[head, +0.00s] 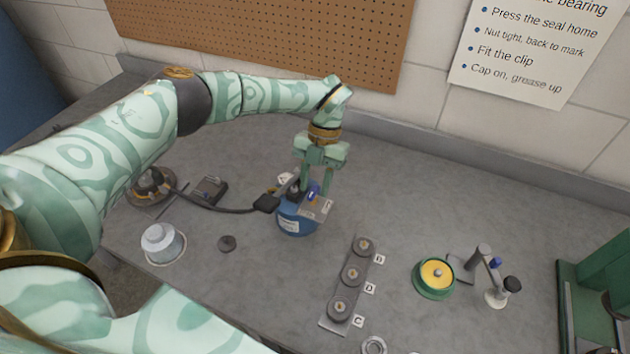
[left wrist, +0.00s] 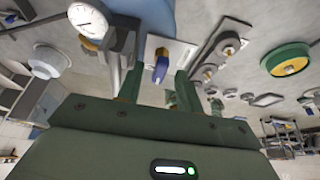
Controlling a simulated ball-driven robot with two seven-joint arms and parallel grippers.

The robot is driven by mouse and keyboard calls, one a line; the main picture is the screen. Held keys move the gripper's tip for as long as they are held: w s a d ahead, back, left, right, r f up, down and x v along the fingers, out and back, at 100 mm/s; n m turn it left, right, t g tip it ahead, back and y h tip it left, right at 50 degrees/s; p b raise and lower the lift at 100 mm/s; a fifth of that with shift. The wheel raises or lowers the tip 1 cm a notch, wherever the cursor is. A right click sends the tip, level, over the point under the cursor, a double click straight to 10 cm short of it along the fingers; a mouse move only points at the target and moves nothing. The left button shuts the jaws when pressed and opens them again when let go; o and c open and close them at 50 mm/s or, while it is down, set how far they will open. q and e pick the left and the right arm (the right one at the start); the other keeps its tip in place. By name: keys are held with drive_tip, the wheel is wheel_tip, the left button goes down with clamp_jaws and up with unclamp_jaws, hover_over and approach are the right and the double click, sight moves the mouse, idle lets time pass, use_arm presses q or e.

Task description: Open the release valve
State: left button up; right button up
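A blue pump unit (head: 296,222) stands on the bench with a black hose fitting at its left. A small blue valve lever (head: 314,191) sits on top of it, beside a light plate. The lever also shows in the left wrist view (left wrist: 161,68), on a pale plate. My left gripper (head: 318,188) points down over the unit, its two fingers apart with the lever between them. In the left wrist view a gap shows around the lever, and I cannot tell whether either finger touches it. My right gripper is not in view.
A white dial gauge (left wrist: 88,19) is close by the left gripper. A black hose (head: 222,208) runs left from the unit. A plate with three round parts (head: 351,274), a green-rimmed yellow dish (head: 435,277) and a small stand (head: 484,262) are on the right.

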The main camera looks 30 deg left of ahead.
use_arm(q)
drive_tip(key=b+v, duration=0.1)
drive_tip(key=v, duration=1.5)
